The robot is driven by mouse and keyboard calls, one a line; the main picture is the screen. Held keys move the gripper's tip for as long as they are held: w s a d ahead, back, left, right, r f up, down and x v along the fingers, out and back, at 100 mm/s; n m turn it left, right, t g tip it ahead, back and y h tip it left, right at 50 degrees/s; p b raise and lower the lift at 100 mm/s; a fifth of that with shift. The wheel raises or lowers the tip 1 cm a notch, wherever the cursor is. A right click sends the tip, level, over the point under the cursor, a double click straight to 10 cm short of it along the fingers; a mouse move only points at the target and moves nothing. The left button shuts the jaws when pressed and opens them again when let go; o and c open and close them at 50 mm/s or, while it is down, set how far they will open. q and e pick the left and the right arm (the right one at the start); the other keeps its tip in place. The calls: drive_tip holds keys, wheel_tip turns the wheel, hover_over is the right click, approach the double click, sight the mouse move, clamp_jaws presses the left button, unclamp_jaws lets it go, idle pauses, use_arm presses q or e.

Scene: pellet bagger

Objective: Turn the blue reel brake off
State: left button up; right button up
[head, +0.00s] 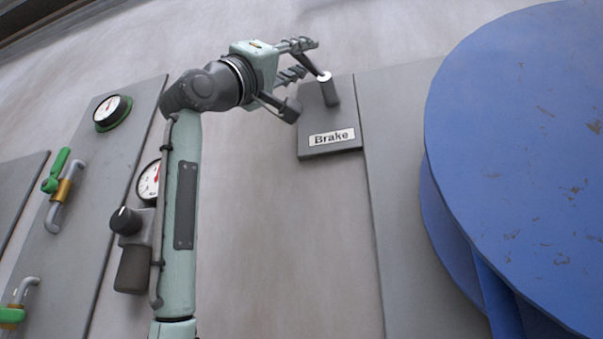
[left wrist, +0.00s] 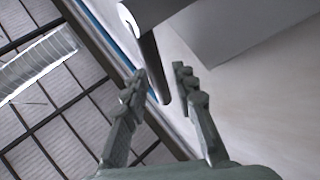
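The rod slants up and left from the hub. My left gripper (head: 309,58) is at the lever, its fingers open and apart. In the left wrist view the rod (left wrist: 153,65) reaches down between the two fingertips (left wrist: 161,74), with a visible gap on the right side. I cannot tell whether the left finger touches it. The blue reel (head: 520,150) fills the right side. My right gripper is not in view.
Left of my arm, a grey panel (head: 85,215) carries a green-rimmed gauge (head: 112,112) and a green-handled valve (head: 55,172). Another gauge (head: 149,182) shows beside my forearm. The wall below the brake plate is clear.

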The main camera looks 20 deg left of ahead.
use_arm(q)
drive_tip(key=shift+a, duration=0.1)
drive_tip(key=v, duration=1.2)
idle(0.5)
